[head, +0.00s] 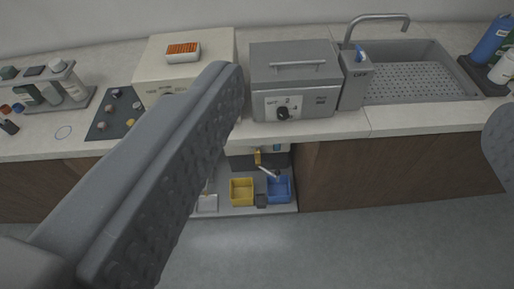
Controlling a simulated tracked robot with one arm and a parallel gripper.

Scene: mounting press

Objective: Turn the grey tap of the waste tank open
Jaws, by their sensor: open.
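The waste tank appears to be the dark grey box (243,162) with a pale upper part, in the open bay under the counter, below the grey lidded machine. A yellow fitting (257,157) is on its front. A small pale grey lever (268,171) with a dark end slants below the fitting, over the blue bin; it may be the grey tap, but it is too small to tell its setting. My gripper (362,105) is open and empty, its fingers wide apart and much nearer the camera than the tank. The left finger hides the bay's left side.
A yellow bin (241,190) and a blue bin (279,188) stand on the bay floor. Above are the grey machine (292,82), a cream box (190,48) and a sink (415,95). Wooden cabinet fronts (390,172) flank the bay. The floor in front is clear.

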